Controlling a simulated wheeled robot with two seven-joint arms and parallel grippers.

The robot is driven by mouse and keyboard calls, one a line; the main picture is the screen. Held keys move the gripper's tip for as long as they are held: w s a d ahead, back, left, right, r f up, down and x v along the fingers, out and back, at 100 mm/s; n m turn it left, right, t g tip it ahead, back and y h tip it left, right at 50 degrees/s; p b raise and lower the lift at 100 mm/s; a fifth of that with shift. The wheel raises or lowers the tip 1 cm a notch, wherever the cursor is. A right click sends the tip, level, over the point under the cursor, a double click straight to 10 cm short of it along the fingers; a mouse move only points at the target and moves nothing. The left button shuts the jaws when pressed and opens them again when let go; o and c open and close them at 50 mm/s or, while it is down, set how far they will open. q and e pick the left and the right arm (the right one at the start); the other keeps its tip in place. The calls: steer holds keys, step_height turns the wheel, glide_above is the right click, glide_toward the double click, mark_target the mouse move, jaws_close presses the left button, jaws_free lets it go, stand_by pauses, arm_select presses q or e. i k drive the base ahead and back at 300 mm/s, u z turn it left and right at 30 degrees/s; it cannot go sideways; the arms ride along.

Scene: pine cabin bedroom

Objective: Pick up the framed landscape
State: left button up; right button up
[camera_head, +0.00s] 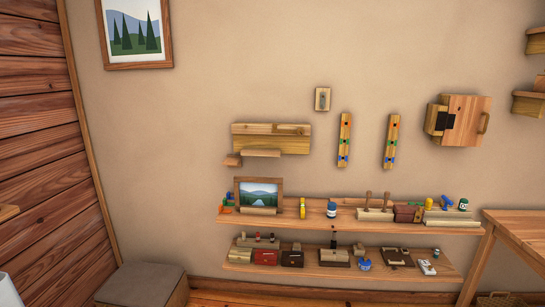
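A small framed landscape (259,193) stands at the left end of the upper long wall shelf (345,218). It has a wooden frame and shows blue water between dark hills. A small wooden piece lies in front of its lower edge. A larger framed picture (135,32) with dark green trees and blue hills hangs on the wall at the upper left. Neither of my grippers shows in this view.
A lower shelf (340,262) holds several small boxes and items. A wooden table (520,230) is at the right, a grey-topped stool (142,285) at the lower left.

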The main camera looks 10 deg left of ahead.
mark_target(264, 192)
steer(key=u, duration=0.3)
steer(key=i, duration=1.7)
steer(key=u, duration=0.3)
